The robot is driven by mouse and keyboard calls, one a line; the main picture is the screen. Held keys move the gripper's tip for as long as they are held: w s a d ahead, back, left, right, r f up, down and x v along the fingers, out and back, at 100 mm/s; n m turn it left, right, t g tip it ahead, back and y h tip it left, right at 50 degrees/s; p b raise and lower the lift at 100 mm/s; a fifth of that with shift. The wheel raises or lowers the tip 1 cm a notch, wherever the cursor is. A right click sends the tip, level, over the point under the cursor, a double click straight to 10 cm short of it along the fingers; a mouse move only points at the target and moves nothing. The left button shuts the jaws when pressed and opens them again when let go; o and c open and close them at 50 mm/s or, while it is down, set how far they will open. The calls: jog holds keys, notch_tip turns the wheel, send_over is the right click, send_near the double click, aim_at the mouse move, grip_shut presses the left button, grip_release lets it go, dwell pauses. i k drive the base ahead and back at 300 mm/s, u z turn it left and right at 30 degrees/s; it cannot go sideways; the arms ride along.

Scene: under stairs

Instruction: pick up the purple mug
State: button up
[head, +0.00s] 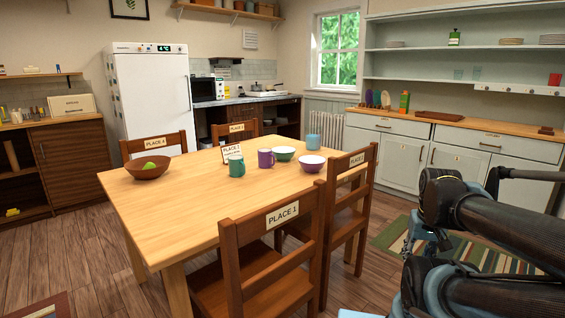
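The purple mug (266,159) stands upright on the wooden table (190,205), right of its middle. A light blue mug (313,142) stands behind the bowls. Parts of my arm show at the lower right, off the table. I cannot make out my gripper's fingers in this view.
Chairs stand at the table; the PLACE 1 chair (282,215) and another on the right (357,160) have high backs along the near side. A sign (231,151) stands behind the teal mug. A brown bowl (148,172) sits at the left. The table's front left is clear.

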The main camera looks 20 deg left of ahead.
aim_at(265, 154)
jog(key=z, duration=1.1)
jog(key=i, duration=2)
jog(key=u, duration=2.1)
